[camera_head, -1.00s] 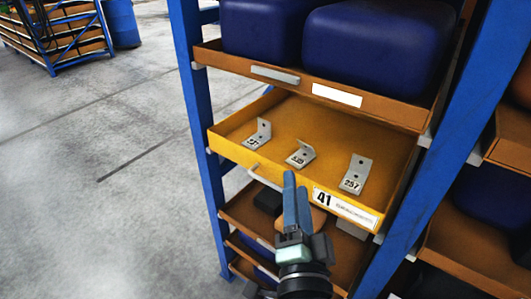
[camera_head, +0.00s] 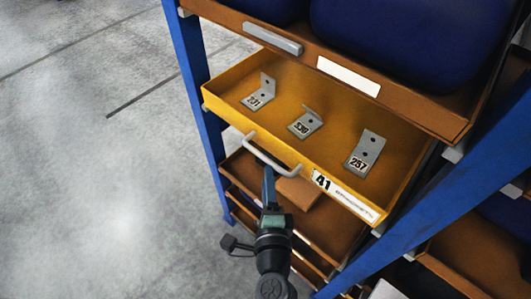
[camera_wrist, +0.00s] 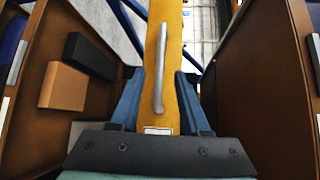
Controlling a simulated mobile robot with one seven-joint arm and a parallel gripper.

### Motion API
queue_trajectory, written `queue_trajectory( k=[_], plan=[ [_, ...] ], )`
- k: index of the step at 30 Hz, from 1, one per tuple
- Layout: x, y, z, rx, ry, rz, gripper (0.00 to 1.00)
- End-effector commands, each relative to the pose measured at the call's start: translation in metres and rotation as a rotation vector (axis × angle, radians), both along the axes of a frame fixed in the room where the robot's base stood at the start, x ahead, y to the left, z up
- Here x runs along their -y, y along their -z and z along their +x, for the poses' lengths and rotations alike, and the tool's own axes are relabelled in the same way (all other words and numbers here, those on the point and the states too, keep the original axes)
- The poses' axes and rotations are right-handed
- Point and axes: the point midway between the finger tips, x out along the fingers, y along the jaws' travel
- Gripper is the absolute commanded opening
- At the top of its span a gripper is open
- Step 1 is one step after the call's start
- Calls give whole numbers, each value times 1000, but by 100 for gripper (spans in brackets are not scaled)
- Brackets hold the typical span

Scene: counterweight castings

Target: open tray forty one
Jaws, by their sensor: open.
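Tray forty one (camera_head: 228,106) is yellow, with a "41" label on its front face, and sits in the blue rack. Its grey bar handle (camera_head: 270,158) is on the front face; in the wrist view the handle (camera_wrist: 161,65) runs upright in the picture. Three numbered metal brackets lie in the tray: one at left (camera_head: 262,91), one in the middle (camera_head: 305,124), one at right (camera_head: 366,152). My gripper (camera_head: 268,172) is open at the handle, seen from above. In the wrist view its fingers (camera_wrist: 159,76) are either side of the handle's lower end; contact cannot be told.
A brown tray (camera_head: 425,105) with dark blue bins (camera_head: 405,40) is directly above. Lower brown trays (camera_head: 240,165) hold blocks, including an orange-brown one (camera_wrist: 64,87) and a dark one (camera_wrist: 90,56). A blue post (camera_head: 430,190) stands at right; open floor (camera_head: 100,170) is at left.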

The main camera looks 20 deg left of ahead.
Motion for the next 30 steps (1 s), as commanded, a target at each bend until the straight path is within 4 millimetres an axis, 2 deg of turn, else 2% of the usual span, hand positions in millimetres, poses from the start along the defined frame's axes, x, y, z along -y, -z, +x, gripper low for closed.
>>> queue_trajectory(
  k=[6,12,18,26,30],
  plan=[
    [-17,4,35,2,-2,-1,46],
    [-28,8,57,1,-2,0,46],
    [-32,10,66,1,-1,-2,46],
    [-32,10,66,1,0,-2,46],
    [-32,10,66,1,0,-2,23]
  ],
)
